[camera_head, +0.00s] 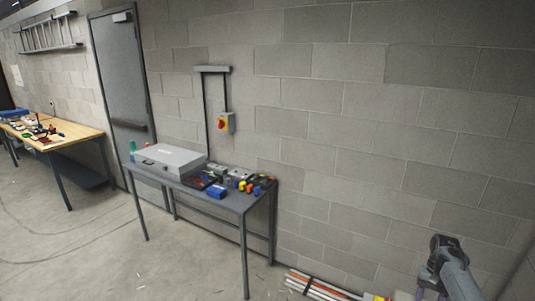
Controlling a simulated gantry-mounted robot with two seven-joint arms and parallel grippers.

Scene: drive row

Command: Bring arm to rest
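Part of my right arm (452,272) shows at the lower right, in front of the block wall. It is a grey link with a dark joint at its top. Small purplish parts show below it at the bottom edge, and they are cut off by the frame. I cannot tell from them whether the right gripper is open or shut. Nothing held can be seen there. My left arm and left gripper are not in view.
A grey metal table (234,203) against the wall carries a grey case (170,160), a blue item (217,191) and several small parts. A red-and-yellow switch box (226,123) hangs above. Long rods (318,287) lie on the floor. A wooden workbench (75,132) stands left beside a door (122,75).

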